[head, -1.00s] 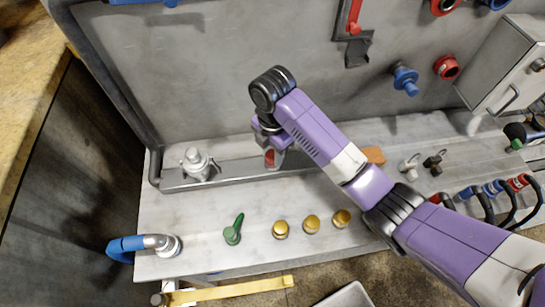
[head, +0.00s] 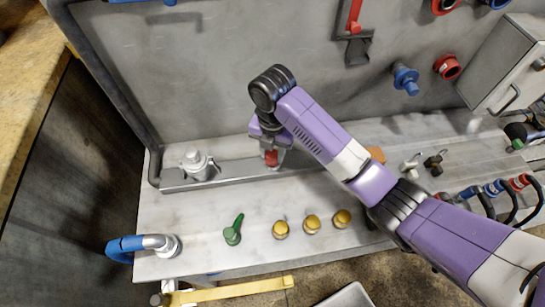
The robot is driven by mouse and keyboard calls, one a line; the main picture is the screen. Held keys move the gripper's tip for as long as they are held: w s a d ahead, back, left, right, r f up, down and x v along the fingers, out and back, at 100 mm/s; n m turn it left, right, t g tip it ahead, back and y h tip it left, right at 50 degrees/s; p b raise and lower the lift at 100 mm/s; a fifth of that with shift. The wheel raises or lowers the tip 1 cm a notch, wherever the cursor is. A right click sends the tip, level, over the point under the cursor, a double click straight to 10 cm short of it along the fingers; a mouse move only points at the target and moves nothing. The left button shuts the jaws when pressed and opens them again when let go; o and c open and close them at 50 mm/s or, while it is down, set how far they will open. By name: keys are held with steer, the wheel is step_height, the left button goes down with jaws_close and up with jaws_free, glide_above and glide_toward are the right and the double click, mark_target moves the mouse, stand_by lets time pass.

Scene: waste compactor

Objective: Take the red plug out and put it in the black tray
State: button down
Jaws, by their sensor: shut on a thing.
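My gripper (head: 272,157) points down over the grey metal channel at the back of the bench, right of a grey valve-like fitting. It is shut on a small red piece, which I take for the red plug (head: 271,157); it shows between the fingers. My wrist and fingers hide part of it, and I cannot tell whether its lower end is still seated in the channel. I see no clearly black tray; a light grey tray (head: 347,297) is cut off at the bottom edge.
The grey fitting (head: 198,164) stands left of my gripper. A green lever (head: 233,231) and brass knobs (head: 311,224) line the bench front. A blue-handled pipe (head: 143,246) is at left. Cabled red and blue connectors (head: 495,188) are at right. The wall carries blue and red fittings (head: 447,67).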

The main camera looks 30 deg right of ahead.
mark_target(273, 154)
steer(key=n, duration=0.2)
steer(key=shift+f+n+b, duration=0.1)
steer(key=shift+n+b, duration=0.2)
steer(key=shift+n, duration=1.3)
steer(key=shift+b, duration=0.35)
steer(key=shift+n+b, duration=0.3)
steer(key=shift+n, duration=0.8)
steer(key=shift+r+p, duration=0.45)
steer(key=shift+r, duration=0.15)
steer(key=shift+r+p, duration=0.75)
steer(key=shift+r, duration=1.6)
